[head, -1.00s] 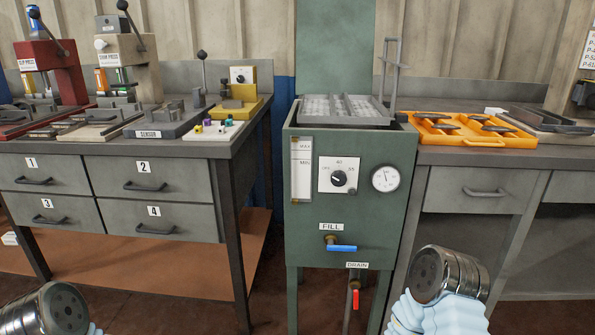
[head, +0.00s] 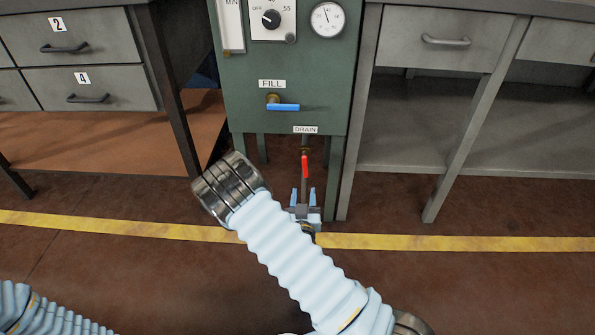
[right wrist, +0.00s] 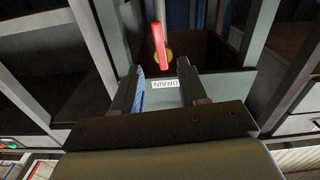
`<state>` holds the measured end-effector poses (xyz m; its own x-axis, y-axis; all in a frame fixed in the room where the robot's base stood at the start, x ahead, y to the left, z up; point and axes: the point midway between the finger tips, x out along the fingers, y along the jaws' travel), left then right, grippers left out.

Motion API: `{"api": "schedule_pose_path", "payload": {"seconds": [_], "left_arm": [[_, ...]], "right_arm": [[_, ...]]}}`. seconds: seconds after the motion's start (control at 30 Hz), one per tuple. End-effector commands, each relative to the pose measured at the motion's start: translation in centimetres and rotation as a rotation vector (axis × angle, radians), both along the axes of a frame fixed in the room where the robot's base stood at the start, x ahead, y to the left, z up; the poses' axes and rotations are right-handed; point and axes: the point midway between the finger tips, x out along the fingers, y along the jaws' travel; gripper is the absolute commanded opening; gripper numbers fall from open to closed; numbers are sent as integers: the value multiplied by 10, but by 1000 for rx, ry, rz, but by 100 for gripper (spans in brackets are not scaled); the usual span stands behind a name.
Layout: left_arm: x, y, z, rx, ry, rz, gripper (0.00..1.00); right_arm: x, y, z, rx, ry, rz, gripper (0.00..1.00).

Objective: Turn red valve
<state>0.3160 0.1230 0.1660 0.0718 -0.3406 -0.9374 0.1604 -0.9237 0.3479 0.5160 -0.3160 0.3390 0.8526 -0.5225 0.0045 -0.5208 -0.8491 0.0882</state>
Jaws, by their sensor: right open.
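The red valve handle (head: 305,167) hangs downward on the drain pipe under the green cabinet, below the DRAIN label (head: 305,129). In the right wrist view the red handle (right wrist: 159,45) lies just beyond the fingertips, roughly between their lines. My right gripper (head: 304,191) is open and empty, with its fingers pointing up just below the handle. A gap shows between fingers and handle in the right wrist view (right wrist: 163,72). My right forearm hides part of the gripper's base. My left gripper is out of view; only the left arm's sleeve shows at lower left.
The green cabinet (head: 240,104) carries a blue FILL handle (head: 283,107) above the drain. Its legs stand on both sides of the pipe. Drawers (head: 85,88) flank it at left and a grey bench (head: 440,40) at right. A yellow line (head: 450,243) crosses the open floor.

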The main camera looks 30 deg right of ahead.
Motion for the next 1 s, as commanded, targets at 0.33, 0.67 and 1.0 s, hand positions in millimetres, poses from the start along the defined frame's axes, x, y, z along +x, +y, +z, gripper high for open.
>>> {"api": "schedule_pose_path", "payload": {"seconds": [0.33,0.67,1.0], "left_arm": [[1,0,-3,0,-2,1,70],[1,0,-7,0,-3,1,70],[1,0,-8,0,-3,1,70]], "right_arm": [[58,-36,1,1,-3,-1,43],[107,-66,0,1,2,1,43],[114,-70,1,1,4,0,43]]}}
